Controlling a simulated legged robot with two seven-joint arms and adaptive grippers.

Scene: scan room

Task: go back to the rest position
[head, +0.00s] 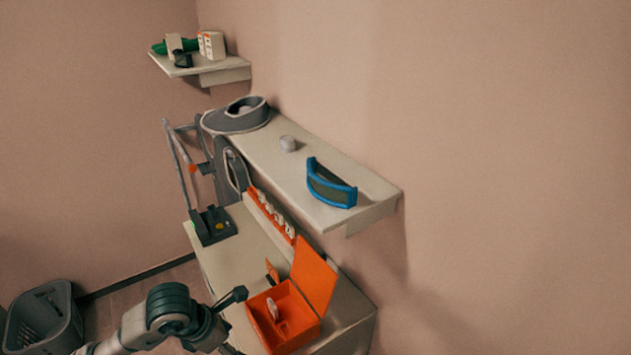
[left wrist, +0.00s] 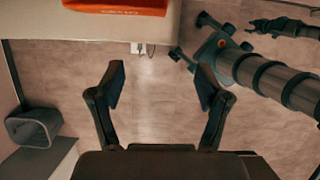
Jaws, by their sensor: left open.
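My left arm comes in at the bottom of the head view, in front of the desk. One dark finger of my left gripper shows there, beside an open orange box (head: 283,318); the rest of the gripper is hidden or cut off. In the left wrist view my left gripper (left wrist: 161,85) is open, with nothing between its fingers and the floor beyond them. An orange edge (left wrist: 120,5) shows at the top of that view. A dark, claw-like end (left wrist: 270,26) at the upper right looks like my right gripper, but is too small to read.
The desk (head: 230,255) holds the box and a dark stand (head: 213,226). Above it, a wall shelf (head: 285,175) bears a blue-rimmed visor (head: 331,184), a white roll (head: 288,144) and a grey collar-like thing (head: 236,117). A grey bin (head: 42,320) stands on the floor at left.

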